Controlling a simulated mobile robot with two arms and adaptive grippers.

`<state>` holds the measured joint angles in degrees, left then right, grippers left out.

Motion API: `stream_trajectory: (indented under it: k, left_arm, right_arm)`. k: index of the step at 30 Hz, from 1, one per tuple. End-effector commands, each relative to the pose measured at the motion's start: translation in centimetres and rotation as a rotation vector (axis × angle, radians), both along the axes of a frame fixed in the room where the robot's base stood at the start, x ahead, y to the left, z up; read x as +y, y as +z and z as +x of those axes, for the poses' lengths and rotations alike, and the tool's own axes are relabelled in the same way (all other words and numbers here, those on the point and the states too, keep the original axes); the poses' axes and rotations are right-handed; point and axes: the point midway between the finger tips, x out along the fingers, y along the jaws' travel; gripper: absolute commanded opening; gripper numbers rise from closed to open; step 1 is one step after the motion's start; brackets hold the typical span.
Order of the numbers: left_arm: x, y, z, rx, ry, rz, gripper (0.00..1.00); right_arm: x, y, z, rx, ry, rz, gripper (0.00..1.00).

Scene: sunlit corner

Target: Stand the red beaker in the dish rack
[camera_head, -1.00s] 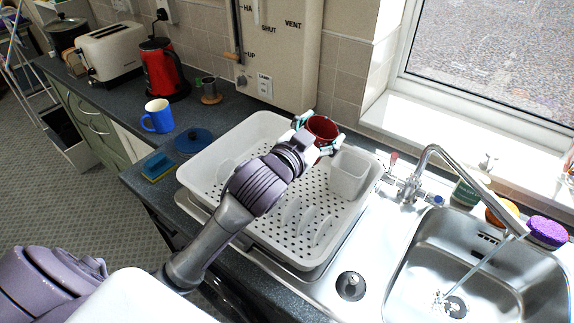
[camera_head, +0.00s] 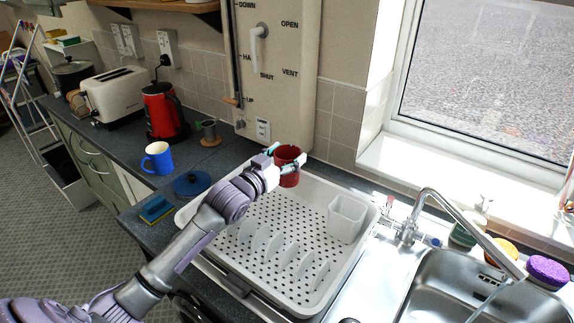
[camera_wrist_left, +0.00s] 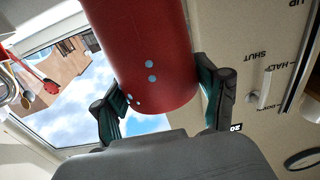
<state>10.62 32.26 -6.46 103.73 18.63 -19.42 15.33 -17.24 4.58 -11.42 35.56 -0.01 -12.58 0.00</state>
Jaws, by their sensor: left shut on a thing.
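The red beaker (camera_head: 288,167) is held above the back edge of the white dish rack (camera_head: 215,182) in the head view. My left gripper (camera_head: 284,164) is shut on it, with the fingers on either side. In the left wrist view the red beaker (camera_wrist_left: 150,50) fills the top middle, between the two fingers of my left gripper (camera_wrist_left: 160,92), and shows a few pale blue spots. The rack's perforated floor is empty, with a row of plate dividers at its front. My right gripper is not in view.
A white cutlery cup (camera_head: 347,219) stands at the rack's right side. A blue mug (camera_head: 158,158), a dark blue lid (camera_head: 192,184) and a sponge (camera_head: 156,209) lie left of the rack. The tap (camera_head: 450,205) and sink (camera_head: 440,285) are at the right.

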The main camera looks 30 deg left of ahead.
Motion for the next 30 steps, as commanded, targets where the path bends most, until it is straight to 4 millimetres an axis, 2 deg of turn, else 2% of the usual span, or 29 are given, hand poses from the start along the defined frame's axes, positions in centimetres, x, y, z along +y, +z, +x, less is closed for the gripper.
stream_trajectory:
  k: [3,7,30]
  left_arm:
    - [-0.1,-1.9,-0.1,0.007,0.000,-0.002,0.38]
    - [-0.1,-3.4,-0.1,0.004,0.000,0.000,0.38]
    - [-0.1,-4.9,-0.1,0.002,-0.001,0.001,0.38]
  right_arm:
    - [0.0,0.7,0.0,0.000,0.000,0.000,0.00]
    - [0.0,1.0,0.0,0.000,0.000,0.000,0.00]
    - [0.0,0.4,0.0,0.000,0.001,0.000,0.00]
